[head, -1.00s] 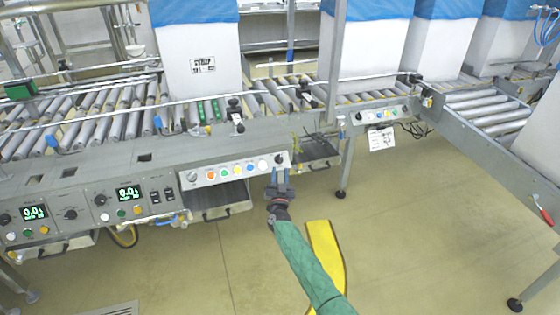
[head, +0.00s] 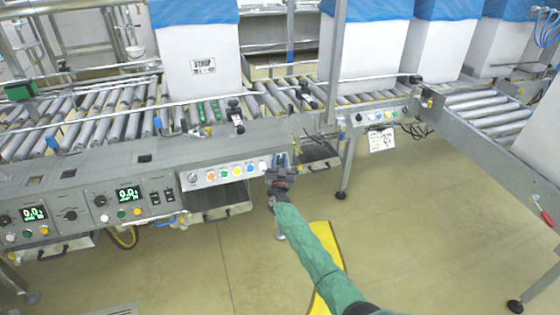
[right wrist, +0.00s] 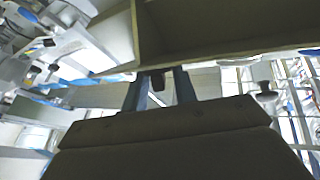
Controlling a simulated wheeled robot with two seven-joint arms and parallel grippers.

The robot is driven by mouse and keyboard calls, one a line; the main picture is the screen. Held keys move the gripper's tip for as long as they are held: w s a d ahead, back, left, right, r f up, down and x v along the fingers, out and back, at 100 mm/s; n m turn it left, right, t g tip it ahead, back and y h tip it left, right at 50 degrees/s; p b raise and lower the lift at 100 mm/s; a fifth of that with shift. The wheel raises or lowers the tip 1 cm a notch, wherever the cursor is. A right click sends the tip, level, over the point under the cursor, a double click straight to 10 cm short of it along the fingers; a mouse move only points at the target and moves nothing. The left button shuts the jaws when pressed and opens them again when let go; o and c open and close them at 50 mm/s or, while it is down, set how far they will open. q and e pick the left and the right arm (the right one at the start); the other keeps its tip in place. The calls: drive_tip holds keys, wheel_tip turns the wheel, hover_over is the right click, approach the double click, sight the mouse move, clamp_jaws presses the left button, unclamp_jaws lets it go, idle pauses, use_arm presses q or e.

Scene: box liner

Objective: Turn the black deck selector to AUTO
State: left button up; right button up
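My right gripper (head: 280,162) is at the right end of the grey button panel (head: 215,184), in front of the spot where a black knob sits. The gripper hides that knob in the head view. In the right wrist view the two fingers (right wrist: 160,92) are apart, and a small dark knob (right wrist: 157,79) shows between them. I cannot tell whether the fingers touch it. Its pointer and any AUTO mark cannot be read. My left gripper is not in view.
The same panel carries a row of coloured buttons (head: 224,172) and a grey selector (head: 192,177) at its left end. Panels with displays (head: 128,194) stand farther left. Roller conveyors (head: 110,125) with white, blue-topped boxes (head: 200,60) lie behind.

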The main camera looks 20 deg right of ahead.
clamp_jaws()
drive_tip(key=shift+a+r+m+g+h+p, duration=0.15)
drive_tip(key=shift+m+g+h+p, duration=0.15)
drive_tip(key=shift+m+h+p, duration=0.2)
drive_tip(key=shift+m+g+h+p, duration=1)
drive_tip(key=shift+m+h, duration=0.6)
drive_tip(key=shift+m, duration=0.1)
drive_tip(key=m+g+h+p, duration=0.1)
drive_tip(key=m+g+h, duration=0.1)
drive_tip(key=m, duration=0.1)
drive_tip(key=shift+g, duration=0.3)
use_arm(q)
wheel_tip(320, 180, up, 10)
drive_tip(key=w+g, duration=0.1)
use_arm(e)
drive_tip(key=shift+f+m+g+h, duration=0.2)
drive_tip(key=shift+m+g+h, duration=0.2)
drive_tip(key=shift+g, duration=0.1)
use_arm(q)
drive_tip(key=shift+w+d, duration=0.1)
use_arm(e)
drive_tip(key=shift+o, duration=1.5)
unclamp_jaws()
drive_tip(key=shift+f, duration=0.1)
